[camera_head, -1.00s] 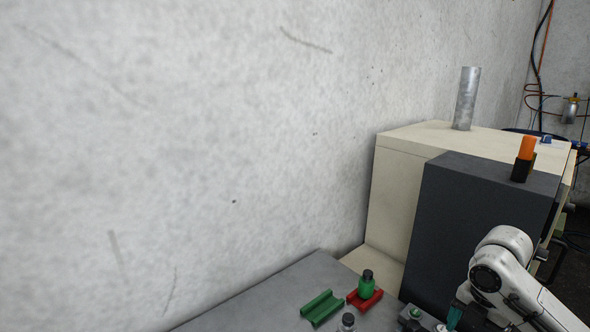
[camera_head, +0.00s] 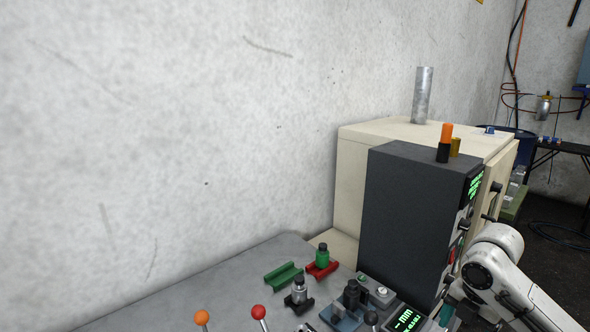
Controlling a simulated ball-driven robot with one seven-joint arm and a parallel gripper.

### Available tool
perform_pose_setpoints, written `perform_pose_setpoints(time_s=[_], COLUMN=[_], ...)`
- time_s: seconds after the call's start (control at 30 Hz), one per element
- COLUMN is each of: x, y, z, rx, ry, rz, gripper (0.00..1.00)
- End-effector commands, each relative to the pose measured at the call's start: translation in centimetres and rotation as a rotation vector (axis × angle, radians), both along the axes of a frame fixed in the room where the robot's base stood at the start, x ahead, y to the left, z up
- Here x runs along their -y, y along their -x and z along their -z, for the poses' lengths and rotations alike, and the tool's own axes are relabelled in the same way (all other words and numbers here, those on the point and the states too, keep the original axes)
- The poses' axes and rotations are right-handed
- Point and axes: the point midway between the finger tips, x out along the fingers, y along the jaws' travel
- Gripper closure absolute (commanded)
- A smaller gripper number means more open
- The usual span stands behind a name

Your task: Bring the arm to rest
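My white arm (camera_head: 500,272) shows at the lower right, in front of the dark machine front. Its bent joint is near the machine's right side, and its lower part runs out of the bottom edge. My gripper is not in view.
A cream cabinet (camera_head: 349,180) with a dark grey front block (camera_head: 410,215) stands against the wall. On the grey bench (camera_head: 190,295) are a green cradle (camera_head: 284,275), a green bottle at a red cradle (camera_head: 319,269), a silver-topped bottle (camera_head: 299,290) and levers with orange (camera_head: 202,317) and red (camera_head: 258,312) knobs.

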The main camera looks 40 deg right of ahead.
Motion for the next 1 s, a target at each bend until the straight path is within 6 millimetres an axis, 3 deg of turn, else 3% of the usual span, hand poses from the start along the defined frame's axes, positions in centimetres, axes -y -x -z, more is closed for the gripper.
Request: perform_pose_setpoints(time_s=[0.33,0.57,0.67,0.8,1.0], x=[-3.4,-7.4,-10.1,-15.3,-22.2], y=[-5.3,-10.0,-12.3,-15.2,-16.5], z=[-0.8,-1.6,-1.8,-1.6,0.4], rx=[0.116,0.230,0.287,0.357,0.370], ry=[-0.021,-0.071,-0.117,-0.218,-0.366], rz=[0.054,0.143,0.204,0.341,0.591], gripper=[0.21,0.21,0.21,0.21,0.21])
